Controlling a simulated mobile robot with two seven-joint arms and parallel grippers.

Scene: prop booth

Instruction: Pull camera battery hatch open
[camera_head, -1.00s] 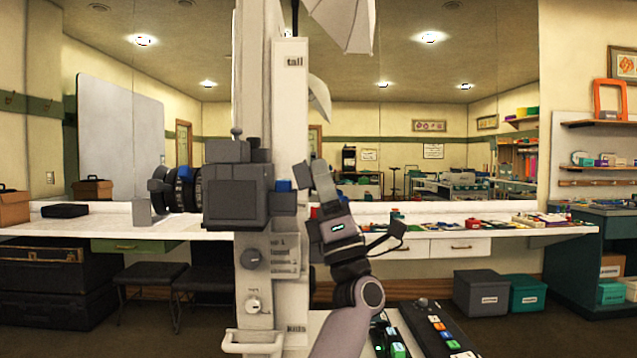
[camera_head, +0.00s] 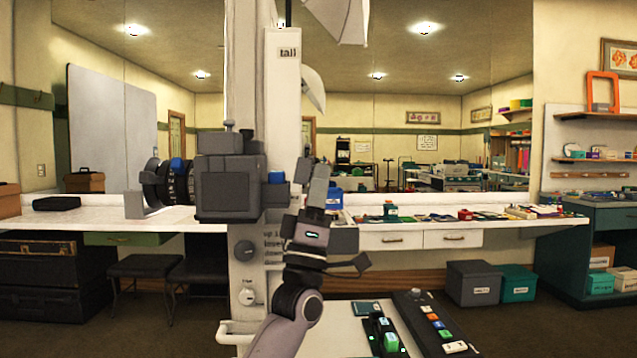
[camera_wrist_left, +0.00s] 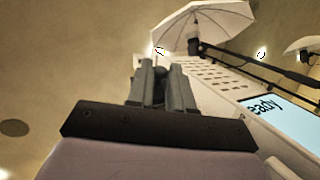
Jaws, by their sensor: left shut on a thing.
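The dark grey camera (camera_head: 228,190) is mounted on the pale column in the head view, with its lens (camera_head: 168,182) to the left. A small blue part (camera_head: 276,177) shows at its right side. My left gripper (camera_head: 318,172) points up, just right of the camera. In the left wrist view my left gripper (camera_wrist_left: 165,75) has its fingers close together around a small dark piece (camera_wrist_left: 161,71). I take this piece for the battery hatch, but its outline is mostly hidden by the fingers. My right gripper is out of view.
The pale column (camera_head: 283,120) stands directly behind the camera and gripper. A control panel with coloured buttons (camera_head: 433,322) lies at the lower right. A long white counter (camera_head: 350,214) with small items runs behind. A white umbrella (camera_wrist_left: 203,25) and a lit screen (camera_wrist_left: 285,128) show in the wrist view.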

